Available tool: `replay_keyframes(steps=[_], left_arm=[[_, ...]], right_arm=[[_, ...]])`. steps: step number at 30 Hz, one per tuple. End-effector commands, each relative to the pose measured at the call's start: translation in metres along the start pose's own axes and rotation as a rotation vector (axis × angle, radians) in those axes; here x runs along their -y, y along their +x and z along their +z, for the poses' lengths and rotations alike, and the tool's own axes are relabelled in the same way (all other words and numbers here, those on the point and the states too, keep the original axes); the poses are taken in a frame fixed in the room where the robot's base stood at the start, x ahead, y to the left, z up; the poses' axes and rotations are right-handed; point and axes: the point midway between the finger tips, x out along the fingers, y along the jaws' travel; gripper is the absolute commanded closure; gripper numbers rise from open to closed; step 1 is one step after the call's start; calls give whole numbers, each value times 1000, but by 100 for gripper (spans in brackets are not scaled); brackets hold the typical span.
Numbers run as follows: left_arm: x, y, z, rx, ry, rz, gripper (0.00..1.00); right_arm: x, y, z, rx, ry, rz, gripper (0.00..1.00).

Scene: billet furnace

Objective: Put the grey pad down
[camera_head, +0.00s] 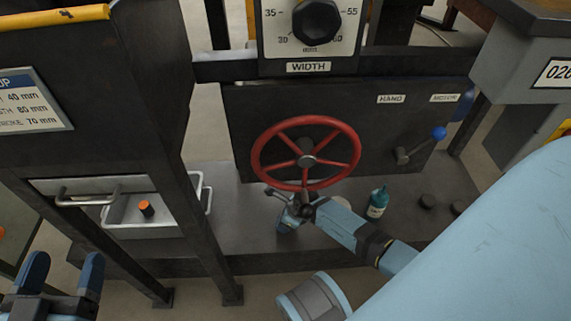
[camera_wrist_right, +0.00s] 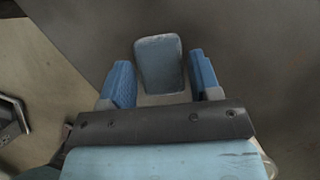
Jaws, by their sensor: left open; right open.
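The grey pad (camera_wrist_right: 158,62) is a small rounded block with a bluish-grey face, seen in the right wrist view against the dark deck. It lies between and slightly beyond the two blue fingers of my right gripper (camera_wrist_right: 164,82). The fingers are open, with a visible gap on each side of the pad. In the head view my right gripper (camera_head: 286,222) is low over the deck below the red handwheel, and I cannot make out the pad there. My left gripper (camera_head: 64,274) is open and empty at the bottom left corner.
The dark deck (camera_head: 235,222) holds a teal bottle (camera_head: 377,204) right of my right forearm. A red handwheel (camera_head: 306,154) and blue-knobbed lever (camera_head: 424,144) stand behind. A pale tray (camera_head: 170,205) with an orange-topped piece (camera_head: 146,208) sits left, behind a dark post.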

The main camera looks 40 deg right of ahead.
Motion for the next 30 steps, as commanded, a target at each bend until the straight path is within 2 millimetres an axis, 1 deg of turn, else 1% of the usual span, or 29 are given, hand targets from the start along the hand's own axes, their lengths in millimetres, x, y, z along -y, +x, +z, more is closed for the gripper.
replay_keyframes(steps=[1, 4, 6, 8, 9, 14, 18, 21, 24, 30], left_arm=[[0, 0, -7, 3, -9, 2, 28], [-2, 1, -14, 19, -56, 6, 28], [-11, -6, -4, 80, -146, 1, 28], [-16, -8, -3, 111, -200, 4, 28], [-18, -9, -1, 122, -220, 5, 28], [-27, -14, -2, 166, -305, 8, 28], [-24, -13, -16, 118, -306, -5, 28], [-23, -12, -23, 89, -304, -12, 28], [-22, -12, -28, 71, -302, -16, 28], [-21, -12, -30, 57, -300, -20, 28]], right_arm=[[1, -10, 1, -1, -2, -2, 43], [1, -29, 1, -2, -4, -2, 43], [1, -46, 1, -3, -3, -2, 43], [2, -62, 1, -3, -5, -3, 43], [0, -60, -15, -8, -2, -1, 43], [1, -75, -52, -6, -2, -1, 43], [0, -86, -79, -5, -1, -1, 43], [0, -91, -94, -4, -1, -1, 43], [0, -94, -104, -3, -1, 0, 43], [0, -96, -111, -1, -1, -1, 43]])
